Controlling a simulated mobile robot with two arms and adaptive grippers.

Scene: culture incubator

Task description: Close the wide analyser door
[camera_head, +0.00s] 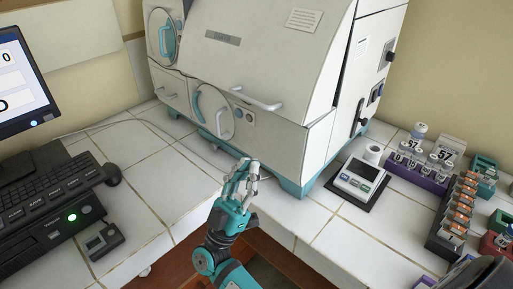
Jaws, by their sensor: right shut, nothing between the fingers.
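The white analyser (268,62) stands on the tiled bench at the back centre. Its wide front door (280,75) is a large slanted panel with a pale bar handle (257,99) near its lower edge. A dark gap shows along the door's right edge, so it looks not fully flush; how far it stands open is hard to tell. My right gripper (246,168) is shut and empty, in front of the analyser's lower front and below the bar handle. It appears apart from the handle. My left gripper is out of view.
Round ports with teal handles (199,107) are on the analyser's left side. A small meter (357,183) and racks of vials (420,172) stand at the right. A monitor (24,78), keyboard (48,190) and mouse (112,174) are at the left. Bare tiles lie between.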

